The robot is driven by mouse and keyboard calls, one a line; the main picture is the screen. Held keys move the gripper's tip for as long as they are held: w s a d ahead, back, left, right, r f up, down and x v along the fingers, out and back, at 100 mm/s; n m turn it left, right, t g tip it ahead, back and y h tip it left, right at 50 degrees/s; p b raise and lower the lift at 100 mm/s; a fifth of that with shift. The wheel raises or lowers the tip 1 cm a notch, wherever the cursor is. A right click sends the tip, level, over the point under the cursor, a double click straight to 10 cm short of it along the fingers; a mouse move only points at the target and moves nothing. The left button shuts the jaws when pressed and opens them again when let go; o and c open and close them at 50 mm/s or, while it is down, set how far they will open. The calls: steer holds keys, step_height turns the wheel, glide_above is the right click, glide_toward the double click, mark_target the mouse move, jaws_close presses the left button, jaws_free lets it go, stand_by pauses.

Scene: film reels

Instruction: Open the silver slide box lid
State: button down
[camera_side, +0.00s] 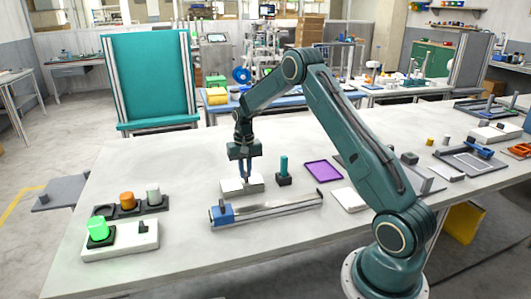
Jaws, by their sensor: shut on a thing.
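The silver slide box (230,188) is a small, pale, low box on the table, left of the middle. My gripper (246,180) points straight down over it, with its fingertips at the top of the box. The fingers are shut on the lid, as far as this small view shows. The lid looks flat on the box; I cannot tell whether there is a gap under it. The fingers hide part of the top.
A long grey rail with a blue end block (222,214) lies just in front of the box. A teal peg in a dark base (284,168) and a purple tray (323,171) are to the right. A green-lit button box (99,229) stands at left.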

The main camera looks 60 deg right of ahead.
steer(key=w+a, duration=0.4)
steer(key=shift+w+a, duration=0.25)
steer(key=shift+w, duration=0.05)
steer(key=c, duration=1.5)
jaws_free()
steer(key=shift+o, duration=0.2)
steer(key=shift+r, duration=0.1)
step_height(320, 180, up, 14)
